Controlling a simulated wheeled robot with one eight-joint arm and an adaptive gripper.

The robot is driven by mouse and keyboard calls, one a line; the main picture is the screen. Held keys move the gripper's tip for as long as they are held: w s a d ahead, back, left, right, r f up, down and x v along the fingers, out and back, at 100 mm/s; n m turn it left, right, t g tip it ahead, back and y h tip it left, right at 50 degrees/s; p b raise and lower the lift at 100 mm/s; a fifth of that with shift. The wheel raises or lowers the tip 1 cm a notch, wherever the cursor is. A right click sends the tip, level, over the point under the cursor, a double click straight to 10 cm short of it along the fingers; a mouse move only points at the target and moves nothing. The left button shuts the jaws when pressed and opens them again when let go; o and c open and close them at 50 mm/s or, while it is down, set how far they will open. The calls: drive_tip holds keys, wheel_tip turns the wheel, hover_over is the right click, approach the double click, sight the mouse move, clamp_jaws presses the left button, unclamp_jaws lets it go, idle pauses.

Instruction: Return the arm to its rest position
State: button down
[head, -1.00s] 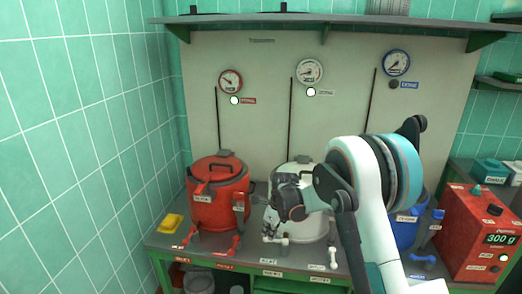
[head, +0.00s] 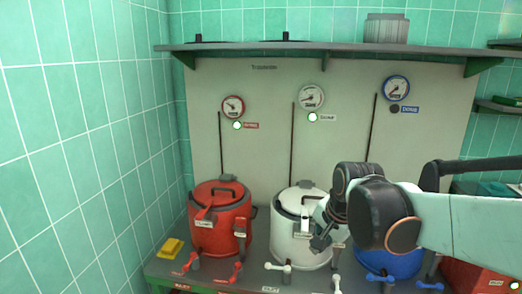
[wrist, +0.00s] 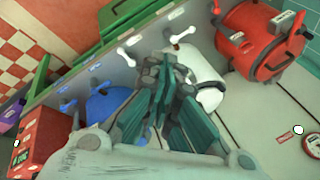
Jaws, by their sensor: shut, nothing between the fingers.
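My gripper (head: 321,241) is in front of the white kettle (head: 292,236) in the head view, at the end of my arm, which comes in from the right edge. Its fingers look closed together with nothing between them. Whether it touches the white kettle cannot be told. In the wrist view my gripper (wrist: 163,75) points up the picture, with the white kettle (wrist: 196,66) just to its right. The red kettle (head: 220,228) stands to the left, and the blue kettle (head: 390,262) is partly hidden behind my arm.
The bench (head: 258,262) carries the kettles, small taps and a yellow item (head: 170,247). A shelf (head: 340,47) runs above gauges on the back panel (head: 260,150). The red and white gauges' lamps glow; the blue one's is dark. A red box (wrist: 40,138) stands past the blue kettle.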

drive_tip(key=s+d+n+t, duration=0.1)
drive_tip(key=s+d+n, duration=0.1)
drive_tip(key=s+n, duration=0.3)
drive_tip(key=s+d+n+t+h, duration=0.1)
drive_tip(key=s+d+n, duration=0.2)
drive_tip(key=s, duration=1)
drive_tip(key=shift+s+d+f+n, duration=0.15)
drive_tip(key=shift+s+f+n, duration=0.25)
drive_tip(key=shift+n, duration=0.8)
drive_tip(key=shift+w, duration=0.1)
